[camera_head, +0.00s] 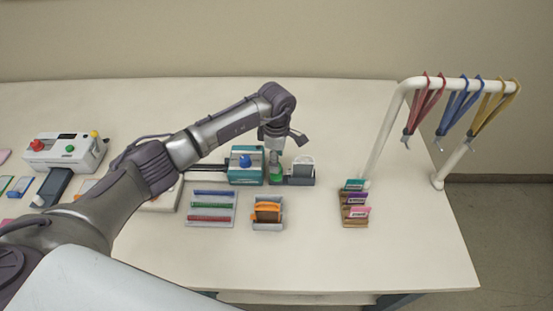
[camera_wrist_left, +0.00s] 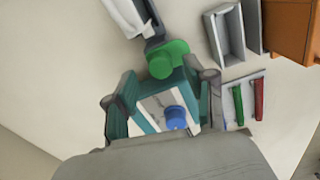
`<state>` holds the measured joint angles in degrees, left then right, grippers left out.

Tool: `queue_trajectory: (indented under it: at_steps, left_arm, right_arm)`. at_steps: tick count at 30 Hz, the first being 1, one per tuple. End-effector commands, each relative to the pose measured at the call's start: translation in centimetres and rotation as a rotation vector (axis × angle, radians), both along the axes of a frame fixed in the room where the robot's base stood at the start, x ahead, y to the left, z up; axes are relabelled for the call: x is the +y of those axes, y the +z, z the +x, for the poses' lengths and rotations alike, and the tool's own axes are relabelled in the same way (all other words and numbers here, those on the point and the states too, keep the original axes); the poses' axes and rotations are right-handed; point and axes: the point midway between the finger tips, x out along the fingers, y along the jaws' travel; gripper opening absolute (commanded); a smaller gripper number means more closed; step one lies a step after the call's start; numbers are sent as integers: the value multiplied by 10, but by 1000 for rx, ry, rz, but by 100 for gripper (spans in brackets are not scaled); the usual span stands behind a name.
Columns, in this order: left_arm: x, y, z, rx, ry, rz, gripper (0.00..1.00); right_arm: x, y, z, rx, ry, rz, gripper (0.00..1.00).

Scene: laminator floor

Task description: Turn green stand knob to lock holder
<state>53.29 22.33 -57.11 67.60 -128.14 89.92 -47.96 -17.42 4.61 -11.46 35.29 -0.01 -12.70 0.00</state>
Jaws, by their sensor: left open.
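The green stand knob (camera_head: 276,178) is at the right end of the teal device (camera_head: 246,172), beside the grey holder (camera_head: 301,179) with a pale card-like piece (camera_head: 303,163). My left gripper (camera_head: 275,155) points down just above the knob and partly hides it. In the left wrist view the green knob (camera_wrist_left: 160,66) lies between and just beyond the open fingers (camera_wrist_left: 162,88). I cannot tell whether they touch it. The teal device's blue knob (camera_wrist_left: 175,117) shows nearer the palm. My right gripper is not in view.
A rack (camera_head: 455,84) with red, blue and yellow lanyards stands at the right. A tray of coloured strips (camera_head: 211,218), a grey bin with orange pieces (camera_head: 267,226) and a card stand (camera_head: 355,223) are in front. A white machine (camera_head: 65,151) is at the left.

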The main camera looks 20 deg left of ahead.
Motion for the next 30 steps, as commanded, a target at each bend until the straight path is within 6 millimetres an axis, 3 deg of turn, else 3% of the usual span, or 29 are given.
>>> queue_trajectory:
  at_steps: [5,17,26,30]
  left_arm:
    - [-1,-20,0,2,1,-1,55]
    - [0,-27,1,-1,0,-1,53]
    - [0,-27,1,0,0,-1,3]
    - [0,-27,1,0,1,-1,0]
  right_arm:
    - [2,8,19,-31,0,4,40]
    - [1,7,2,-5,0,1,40]
    - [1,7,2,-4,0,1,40]
    - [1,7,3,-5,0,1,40]
